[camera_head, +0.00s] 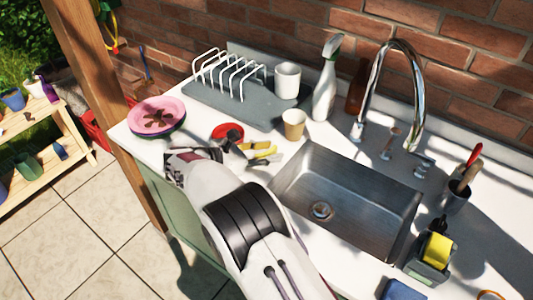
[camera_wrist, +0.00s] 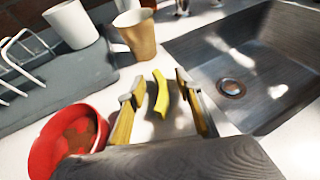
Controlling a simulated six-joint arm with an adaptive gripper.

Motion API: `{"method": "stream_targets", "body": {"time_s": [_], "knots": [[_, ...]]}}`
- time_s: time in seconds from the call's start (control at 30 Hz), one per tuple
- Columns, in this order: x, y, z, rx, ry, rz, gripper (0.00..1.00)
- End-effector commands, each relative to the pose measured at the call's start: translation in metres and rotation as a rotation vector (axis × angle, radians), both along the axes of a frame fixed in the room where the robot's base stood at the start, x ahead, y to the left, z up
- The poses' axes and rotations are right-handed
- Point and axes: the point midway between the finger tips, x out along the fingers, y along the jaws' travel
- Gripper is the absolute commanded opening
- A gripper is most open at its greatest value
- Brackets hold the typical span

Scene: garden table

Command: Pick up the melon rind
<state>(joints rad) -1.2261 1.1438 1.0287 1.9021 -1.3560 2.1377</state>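The melon rind is a curved yellow strip (camera_wrist: 161,95) lying on the white counter, seen between my gripper's fingers in the wrist view. In the head view it is a small yellow piece (camera_head: 266,152) left of the sink, partly hidden by the gripper. My gripper (camera_wrist: 154,88) is open, with one finger on each side of the rind and a gap showing on both sides. I cannot tell whether the fingertips are down at the counter. In the head view my gripper (camera_head: 252,152) reaches over the counter beside the red bowl.
A red bowl (camera_wrist: 42,150) with brown contents sits close left of the gripper. A tan cup (camera_head: 293,124) stands just behind, near the grey drying mat (camera_head: 205,98) with its white rack and white cup (camera_head: 287,80). The sink (camera_head: 382,190) opens to the right. Stacked plates (camera_head: 157,108) stand left.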

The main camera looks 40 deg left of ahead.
Motion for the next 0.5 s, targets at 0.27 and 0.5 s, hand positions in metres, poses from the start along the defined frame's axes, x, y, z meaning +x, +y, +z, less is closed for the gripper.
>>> {"method": "stream_targets", "body": {"time_s": [0.27, 0.5], "knots": [[-0.0003, 0.0002, 0.0000, 0.000, 0.000, 0.000, 0.22], [-0.0003, 0.0002, 0.0002, 0.000, 0.000, 0.000, 0.00]]}}
